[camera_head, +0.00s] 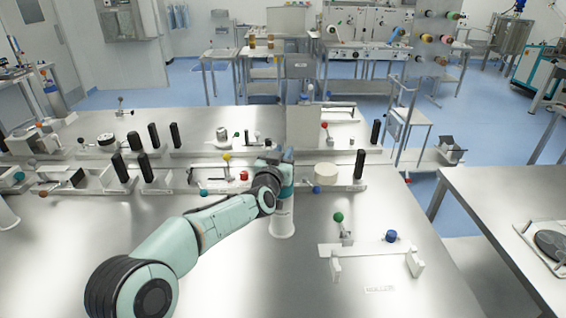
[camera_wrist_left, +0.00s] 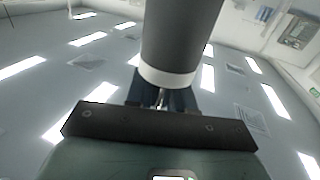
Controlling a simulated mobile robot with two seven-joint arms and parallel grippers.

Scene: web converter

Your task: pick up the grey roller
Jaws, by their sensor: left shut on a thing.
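The grey roller (camera_wrist_left: 182,38) fills the upper middle of the left wrist view, a thick dark-grey cylinder with a white band at its lower end. My left gripper (camera_wrist_left: 163,98) is shut on the roller at that banded end. The roller's far end runs out of the frame. In the head view my left gripper (camera_head: 286,157) is above the middle of the metal table, seen from behind. I cannot clearly pick out the roller there. My right gripper is not in view.
A white stand (camera_head: 375,248) with a green and a blue knob is at the front right of the table (camera_head: 120,245). A white cylindrical piece (camera_head: 283,222) shows below my left gripper. Black-handled fixtures (camera_head: 145,167) line the back.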

